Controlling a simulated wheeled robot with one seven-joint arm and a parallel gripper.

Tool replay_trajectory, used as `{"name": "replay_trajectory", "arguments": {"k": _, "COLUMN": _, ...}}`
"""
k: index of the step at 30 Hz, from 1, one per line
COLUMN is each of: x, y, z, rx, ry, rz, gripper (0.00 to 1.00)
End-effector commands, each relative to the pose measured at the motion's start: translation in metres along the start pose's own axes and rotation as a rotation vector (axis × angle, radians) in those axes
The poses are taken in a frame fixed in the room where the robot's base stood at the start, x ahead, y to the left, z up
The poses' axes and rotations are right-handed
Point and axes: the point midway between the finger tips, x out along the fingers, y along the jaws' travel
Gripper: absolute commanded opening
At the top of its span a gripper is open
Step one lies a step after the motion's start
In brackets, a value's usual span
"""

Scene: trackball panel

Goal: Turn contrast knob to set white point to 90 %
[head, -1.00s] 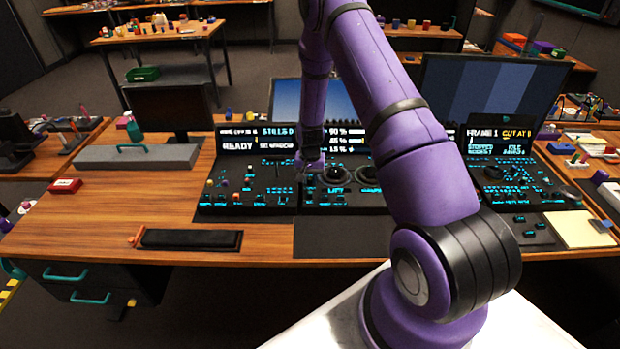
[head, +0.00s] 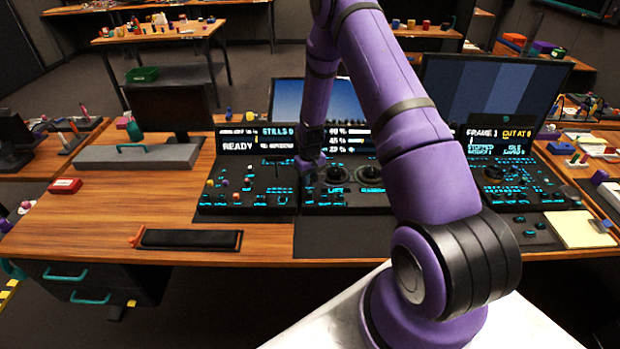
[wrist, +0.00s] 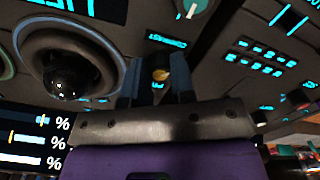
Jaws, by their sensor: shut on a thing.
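The contrast knob (wrist: 161,74) shows in the wrist view as a small yellowish cap between my finger pads, with CONTRAST lettering beside it. My gripper (wrist: 157,88) is shut on it, and the pads hide its sides. In the head view my gripper (head: 308,172) reaches down to the console left of the trackballs, and the knob is too small to make out. The percent display (head: 345,138) carries three lines with bars; its digits are blurred, the top one perhaps 69 %.
A black trackball (wrist: 62,80) in a ring lies close beside my gripper. A teal knob (wrist: 192,8) with a white pointer is nearby. Upright monitors (head: 490,95) stand behind the console. The wooden desk (head: 150,210) is mostly clear at the left front.

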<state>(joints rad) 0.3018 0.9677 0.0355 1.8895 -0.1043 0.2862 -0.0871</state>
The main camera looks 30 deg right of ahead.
Motion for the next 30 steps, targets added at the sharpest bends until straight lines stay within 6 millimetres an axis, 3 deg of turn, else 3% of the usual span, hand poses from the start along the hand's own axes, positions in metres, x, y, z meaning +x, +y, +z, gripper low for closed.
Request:
{"name": "replay_trajectory", "arguments": {"k": 12, "x": 0.000, "y": 0.000, "z": 0.000, "rx": -0.007, "ry": 0.001, "rz": 0.000, "gripper": 0.00}}
{"name": "replay_trajectory", "arguments": {"k": 13, "x": 0.000, "y": 0.000, "z": 0.000, "rx": -0.007, "ry": 0.001, "rz": 0.000, "gripper": 0.26}}
{"name": "replay_trajectory", "arguments": {"k": 16, "x": 0.000, "y": 0.000, "z": 0.000, "rx": -0.007, "ry": 0.001, "rz": 0.000, "gripper": 0.49}}
{"name": "replay_trajectory", "arguments": {"k": 25, "x": -0.001, "y": 0.000, "z": 0.000, "rx": -0.007, "ry": 0.001, "rz": 0.000, "gripper": 0.49}}
{"name": "replay_trajectory", "arguments": {"k": 30, "x": -0.016, "y": 0.000, "z": -0.001, "rx": -0.006, "ry": 0.002, "rz": 0.000, "gripper": 0.49}}
